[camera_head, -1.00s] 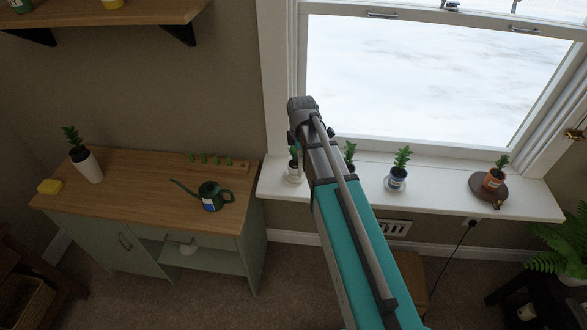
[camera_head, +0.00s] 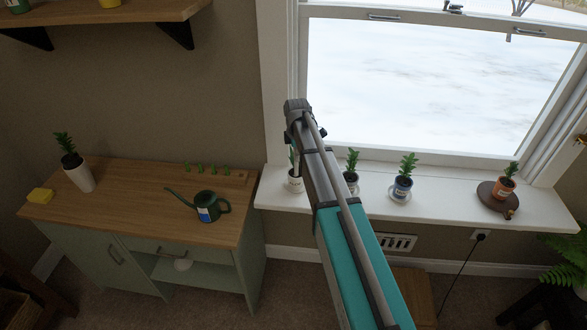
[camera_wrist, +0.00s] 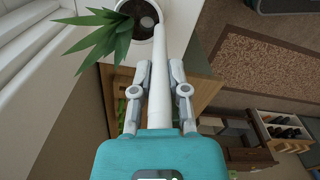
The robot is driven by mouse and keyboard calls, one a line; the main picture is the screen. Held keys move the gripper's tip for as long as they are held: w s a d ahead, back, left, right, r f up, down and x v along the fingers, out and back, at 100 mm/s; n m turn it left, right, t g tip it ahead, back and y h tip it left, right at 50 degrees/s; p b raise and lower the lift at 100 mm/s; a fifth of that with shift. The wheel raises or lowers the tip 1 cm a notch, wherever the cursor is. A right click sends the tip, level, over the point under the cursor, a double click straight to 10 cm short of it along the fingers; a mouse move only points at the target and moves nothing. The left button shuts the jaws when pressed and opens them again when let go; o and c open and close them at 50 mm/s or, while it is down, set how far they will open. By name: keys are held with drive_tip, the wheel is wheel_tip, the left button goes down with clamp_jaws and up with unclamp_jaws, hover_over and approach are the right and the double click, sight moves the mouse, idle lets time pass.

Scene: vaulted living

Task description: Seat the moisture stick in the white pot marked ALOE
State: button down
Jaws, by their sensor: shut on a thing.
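My gripper (camera_wrist: 159,78) is shut on a long white stick (camera_wrist: 160,95), the moisture stick. In the wrist view the stick points away toward a white pot (camera_wrist: 124,47) with spiky green leaves (camera_wrist: 103,34) and dark soil (camera_wrist: 143,14). Its far end overlaps the pot's near rim and soil edge; I cannot tell whether it touches the soil. In the head view a white pot (camera_head: 295,184) stands at the sill's left end, partly behind my arm, and my gripper is hidden there. Another white pot (camera_head: 82,179) stands on the cabinet. I cannot read ALOE on either.
A window closes off the back.

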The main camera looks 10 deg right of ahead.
drive_tip(key=shift+w+f+b, duration=0.5)
drive_tip(key=shift+w+f, duration=0.15)
drive_tip(key=shift+f, duration=0.15)
